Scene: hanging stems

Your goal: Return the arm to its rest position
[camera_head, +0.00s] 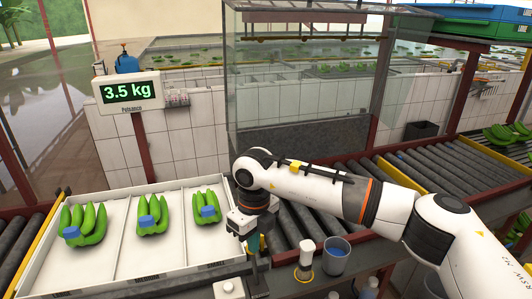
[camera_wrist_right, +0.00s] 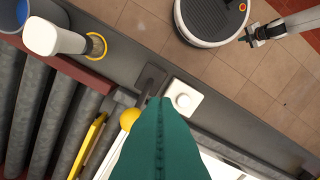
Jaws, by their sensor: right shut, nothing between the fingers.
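My right arm crosses the head view from the right. Its gripper (camera_head: 256,258) points down at the right end of the white sorting tray (camera_head: 110,199), over the front ledge. In the right wrist view its green-teal fingers (camera_wrist_right: 155,105) are shut together with nothing between them. Three green banana hands with blue pads lie in the tray: one in the left compartment (camera_head: 87,226), one in the middle (camera_head: 153,217), one in the right (camera_head: 207,211). My left gripper (camera_wrist_right: 248,38) shows small at the top right of the wrist view; its jaw opening is unclear.
A white button box (camera_wrist_right: 183,100) sits by the fingers. A glass-sided tank (camera_head: 300,75) stands behind; roller conveyors (camera_head: 430,165) run right. A scale display (camera_head: 129,93) reads 3.5 kg.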

